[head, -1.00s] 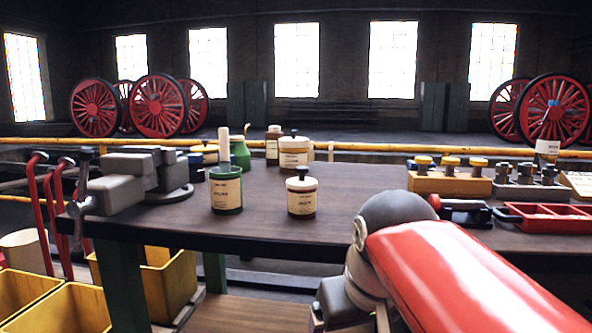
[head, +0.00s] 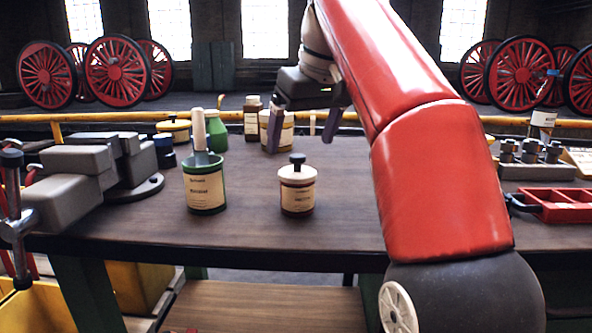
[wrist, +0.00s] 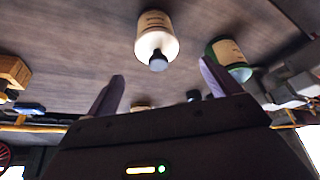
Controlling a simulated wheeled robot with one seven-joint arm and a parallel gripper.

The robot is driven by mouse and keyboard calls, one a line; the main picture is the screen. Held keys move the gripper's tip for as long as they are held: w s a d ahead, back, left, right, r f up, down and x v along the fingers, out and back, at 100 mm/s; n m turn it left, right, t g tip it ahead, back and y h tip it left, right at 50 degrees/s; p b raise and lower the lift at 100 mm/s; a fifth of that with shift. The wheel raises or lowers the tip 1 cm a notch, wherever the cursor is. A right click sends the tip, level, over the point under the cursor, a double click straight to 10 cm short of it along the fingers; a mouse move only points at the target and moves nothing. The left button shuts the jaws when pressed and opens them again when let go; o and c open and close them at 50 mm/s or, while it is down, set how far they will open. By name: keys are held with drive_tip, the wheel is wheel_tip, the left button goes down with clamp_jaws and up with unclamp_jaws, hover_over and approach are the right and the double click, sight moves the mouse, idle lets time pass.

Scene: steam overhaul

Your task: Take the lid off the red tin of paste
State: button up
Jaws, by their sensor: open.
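The tin (head: 297,200) stands upright on the bench, dark red-brown around a cream label. Its pale lid (head: 297,175) with a black knob is on it. In the wrist view the lid (wrist: 155,42) and its knob face the camera, above the gap between my fingers. My gripper (head: 303,128) is open and empty, raised above and behind the tin, fingers pointing down and apart from it. In the wrist view both fingers of my gripper (wrist: 160,90) show spread.
A green tin (head: 205,188) stands left of the red one, with a pale-handled brush behind or in it. A similar lidded jar (head: 285,135) and a brown bottle (head: 252,118) stand behind. A grey vice (head: 85,165) is left, a red tray (head: 560,203) right. The front bench middle is clear.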

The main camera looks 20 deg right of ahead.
sight(301, 157)
drive_tip(key=x, duration=0.1)
drive_tip(key=b+x, duration=0.1)
drive_tip(key=x, duration=0.1)
drive_tip(key=b+x, duration=0.1)
drive_tip(key=x, duration=0.1)
drive_tip(key=shift+s+d+f, duration=0.2)
drive_tip(key=shift+f, duration=0.1)
drive_tip(key=shift+c, duration=0.2)
drive_tip(key=c, duration=1)
drive_tip(key=shift+r, duration=0.15)
drive_tip(key=shift+c, duration=0.2)
